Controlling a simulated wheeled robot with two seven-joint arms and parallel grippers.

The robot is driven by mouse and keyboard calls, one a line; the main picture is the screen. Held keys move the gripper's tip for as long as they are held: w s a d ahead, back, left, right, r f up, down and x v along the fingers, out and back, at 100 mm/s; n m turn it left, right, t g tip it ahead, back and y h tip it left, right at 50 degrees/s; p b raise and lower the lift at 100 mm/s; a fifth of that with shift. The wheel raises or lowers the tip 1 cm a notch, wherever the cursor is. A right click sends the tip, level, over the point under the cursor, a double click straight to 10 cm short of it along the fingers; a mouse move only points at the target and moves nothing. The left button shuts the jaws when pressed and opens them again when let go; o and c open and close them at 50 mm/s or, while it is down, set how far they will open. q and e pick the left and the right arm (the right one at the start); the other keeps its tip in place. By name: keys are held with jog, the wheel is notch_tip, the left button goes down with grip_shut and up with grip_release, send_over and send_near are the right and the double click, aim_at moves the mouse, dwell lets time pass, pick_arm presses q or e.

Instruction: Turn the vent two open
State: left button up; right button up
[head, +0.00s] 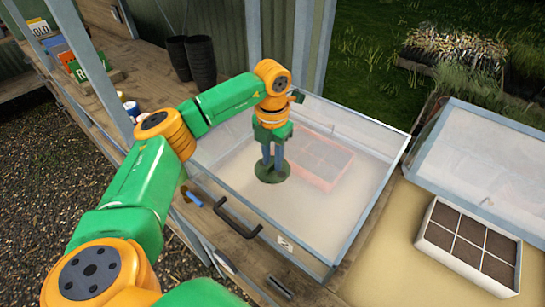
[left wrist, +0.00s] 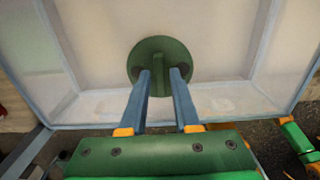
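The vent is a round green disc with a thin raised grip bar, set on the clear lid (head: 340,135) of the middle cold frame. It shows in the head view (head: 272,175) and in the left wrist view (left wrist: 157,50). My left gripper (head: 271,166) points down at the disc, and its two blue-grey fingers (left wrist: 161,72) stand apart on either side of the bar. A gap shows between the bar and each finger, so the gripper is open. Whether the fingertips touch the disc cannot be told. My right gripper is not in view.
A black handle (head: 238,217) and a small number plate (head: 285,243) sit on the frame's front. A red tray (head: 322,160) shows under the lid. At right, a white planter (head: 468,246) stands below a raised lid (head: 480,155). Dark pots (head: 200,62) stand behind.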

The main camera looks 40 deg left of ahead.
aim_at(272, 162)
pick_arm(q)
jog(key=shift+o, duration=0.5)
jog(key=shift+r, duration=0.15)
notch_tip(272, 162, up, 6)
jog(key=shift+b, duration=0.8)
jog(key=shift+r, duration=0.45)
jog(key=shift+f, duration=0.1)
